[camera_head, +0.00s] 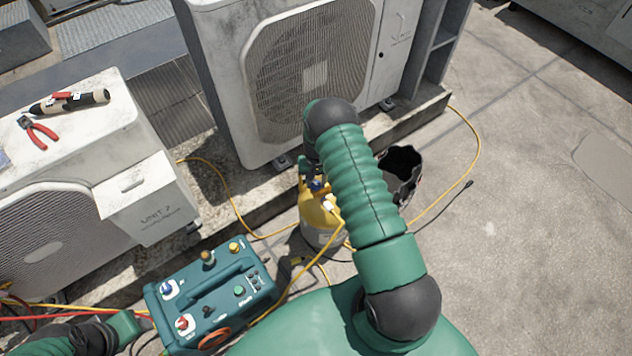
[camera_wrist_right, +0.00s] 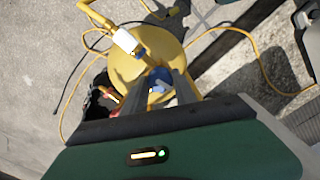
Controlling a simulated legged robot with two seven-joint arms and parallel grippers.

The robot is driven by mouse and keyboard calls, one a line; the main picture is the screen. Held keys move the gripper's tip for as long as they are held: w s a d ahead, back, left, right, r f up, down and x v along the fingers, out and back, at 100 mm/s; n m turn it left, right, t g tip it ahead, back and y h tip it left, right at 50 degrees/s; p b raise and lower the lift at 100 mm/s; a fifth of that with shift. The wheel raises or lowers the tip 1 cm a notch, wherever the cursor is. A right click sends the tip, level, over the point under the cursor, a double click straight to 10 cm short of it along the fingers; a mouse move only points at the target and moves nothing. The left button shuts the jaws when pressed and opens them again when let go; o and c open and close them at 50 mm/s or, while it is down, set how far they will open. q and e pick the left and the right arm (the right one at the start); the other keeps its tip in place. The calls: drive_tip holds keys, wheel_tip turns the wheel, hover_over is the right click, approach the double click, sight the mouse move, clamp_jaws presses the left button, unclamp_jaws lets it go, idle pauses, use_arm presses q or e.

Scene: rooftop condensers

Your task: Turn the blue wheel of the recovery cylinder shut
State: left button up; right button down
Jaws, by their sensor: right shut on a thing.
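The yellow recovery cylinder (camera_head: 317,222) stands upright on the rooftop in the middle of the head view, partly covered by my right arm. Its blue wheel (camera_head: 317,185) shows as a small patch on top; it also shows in the right wrist view (camera_wrist_right: 158,76). My right gripper (camera_wrist_right: 163,88) is above the cylinder, with its fingers shut on the blue wheel. The fingers cover part of the wheel. A yellow hose with a white fitting (camera_wrist_right: 126,41) joins the valve beside the wheel. My left gripper (camera_head: 125,325) is at the lower left beside the teal machine; its fingers are not clear.
The teal recovery machine (camera_head: 212,292) stands left of the cylinder, with hoses around it. Condenser units (camera_head: 300,75) stand behind and left. Pliers (camera_head: 38,131) lie on the left unit. The right floor is mostly clear.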

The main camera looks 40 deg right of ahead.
sight(317, 183)
drive_tip(key=shift+w+d+r+m, duration=0.15)
drive_tip(key=shift+w+d+m, duration=0.1)
drive_tip(key=shift+m, duration=0.75)
drive_tip(key=c, duration=1.2)
unclamp_jaws()
drive_tip(key=shift+s, duration=0.1)
drive_tip(key=shift+o, duration=1)
drive_tip(key=shift+s, duration=0.1)
wheel_tip(317, 183, up, 16)
drive_tip(key=p, duration=0.3)
drive_tip(key=shift+r, duration=0.25)
